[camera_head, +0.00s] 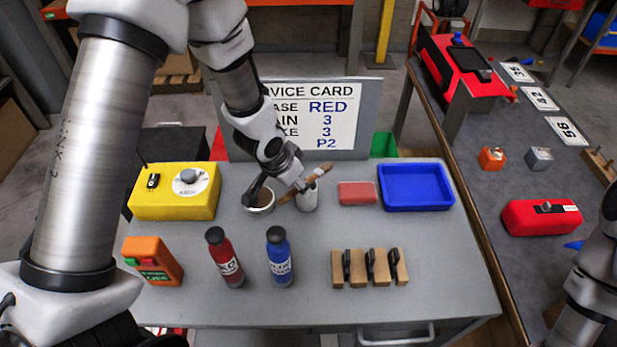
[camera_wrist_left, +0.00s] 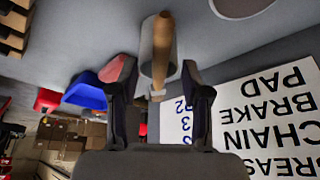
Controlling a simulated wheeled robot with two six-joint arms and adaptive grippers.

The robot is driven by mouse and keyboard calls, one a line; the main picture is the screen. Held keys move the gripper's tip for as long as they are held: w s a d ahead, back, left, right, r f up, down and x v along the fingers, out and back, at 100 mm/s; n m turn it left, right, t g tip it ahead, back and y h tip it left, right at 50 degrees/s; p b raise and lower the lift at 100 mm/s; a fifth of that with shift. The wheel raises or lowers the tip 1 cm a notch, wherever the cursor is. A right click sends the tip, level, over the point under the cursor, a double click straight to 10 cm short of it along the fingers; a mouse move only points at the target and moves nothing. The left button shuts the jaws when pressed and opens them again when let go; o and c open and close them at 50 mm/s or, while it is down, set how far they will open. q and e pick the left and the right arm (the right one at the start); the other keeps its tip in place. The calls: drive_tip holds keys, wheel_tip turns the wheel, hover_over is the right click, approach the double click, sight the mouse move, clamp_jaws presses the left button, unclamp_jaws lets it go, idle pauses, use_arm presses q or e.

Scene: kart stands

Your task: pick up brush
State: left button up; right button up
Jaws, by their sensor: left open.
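The brush, with a brown wooden handle (camera_head: 318,174), leans at a slant at a small pale cylindrical holder (camera_head: 307,198) at the back middle of the grey table. In the left wrist view the brush handle (camera_wrist_left: 163,45) runs between the two open fingers (camera_wrist_left: 158,72), in front of the pale holder (camera_wrist_left: 147,48). I cannot tell whether a finger touches the handle. My right gripper is out of view; only part of my right arm shows at the right edge.
A red block (camera_head: 357,192) and a blue tray (camera_head: 449,190) are to the right. Red (camera_head: 228,262) and blue (camera_head: 279,262) bottles stand in front. The service card board (camera_head: 350,88) rises behind.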

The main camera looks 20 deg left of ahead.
use_arm(q)
drive_tip(key=shift+w+f, duration=0.3)
drive_tip(key=shift+f, duration=0.15)
drive_tip(key=shift+s, duration=0.1)
drive_tip(key=shift+s+r, duration=0.1)
drive_tip(key=c, duration=0.5)
clamp_jaws()
